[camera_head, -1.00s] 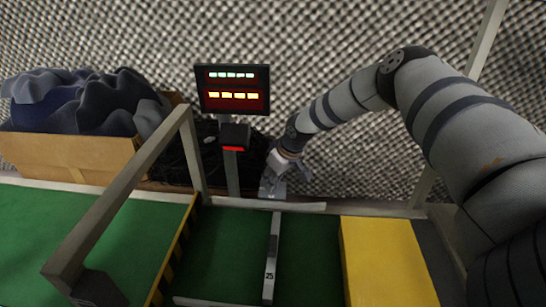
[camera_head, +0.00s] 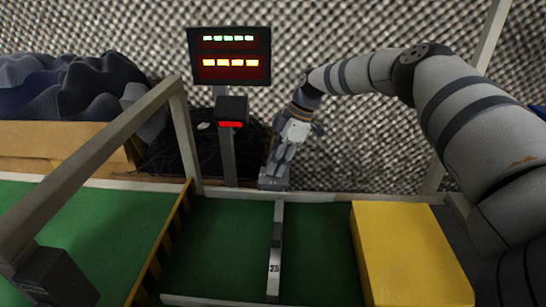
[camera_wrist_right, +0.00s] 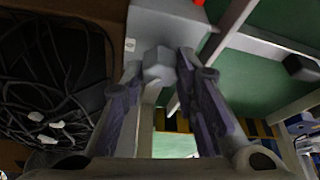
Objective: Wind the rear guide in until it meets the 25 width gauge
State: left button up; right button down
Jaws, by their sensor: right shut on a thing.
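My right gripper (camera_head: 279,162) reaches down behind the green bed, at a grey block (camera_head: 273,180) by its rear edge. In the right wrist view its fingers (camera_wrist_right: 160,72) are closed around a small grey faceted knob (camera_wrist_right: 158,62) in front of a grey housing. The 25 width gauge (camera_head: 275,262) is a pale bar lying front to back on the green bed, marked 25. A pale rail, seemingly the rear guide (camera_head: 325,197), runs across the back of the bed. The gauge's far end appears close to it; contact is unclear. My left gripper is out of view.
A display post (camera_head: 230,55) with green and yellow lights and a red-lit box (camera_head: 232,112) stands left of my right gripper. A yellow block (camera_head: 410,255) is at right. A grey frame (camera_head: 90,170) crosses the left. Black cables (camera_wrist_right: 50,85) lie beside the gripper.

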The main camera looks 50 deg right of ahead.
jog(key=n+b, duration=0.1)
jog(key=n+g+b, duration=0.1)
jog(key=n+b, duration=0.1)
jog(key=b, duration=0.1)
jog(key=shift+d+f+n+y, duration=0.1)
jog(key=shift+f+n+y, duration=0.2)
jog(key=shift+n, duration=0.1)
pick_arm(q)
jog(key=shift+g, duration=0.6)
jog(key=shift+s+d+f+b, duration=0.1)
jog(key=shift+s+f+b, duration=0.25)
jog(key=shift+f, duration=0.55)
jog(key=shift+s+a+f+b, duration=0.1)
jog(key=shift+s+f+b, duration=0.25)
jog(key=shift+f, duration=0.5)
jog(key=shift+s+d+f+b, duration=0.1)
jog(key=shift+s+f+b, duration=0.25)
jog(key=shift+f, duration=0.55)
pick_arm(e)
jog(key=shift+r+n+g, duration=0.2)
jog(key=shift+n+g, duration=0.3)
jog(key=shift+n, duration=0.3)
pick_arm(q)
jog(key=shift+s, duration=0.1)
pick_arm(e)
jog(key=c, duration=1.3)
grip_release()
jog(key=shift+r, duration=0.1)
jog(key=shift+w, duration=0.1)
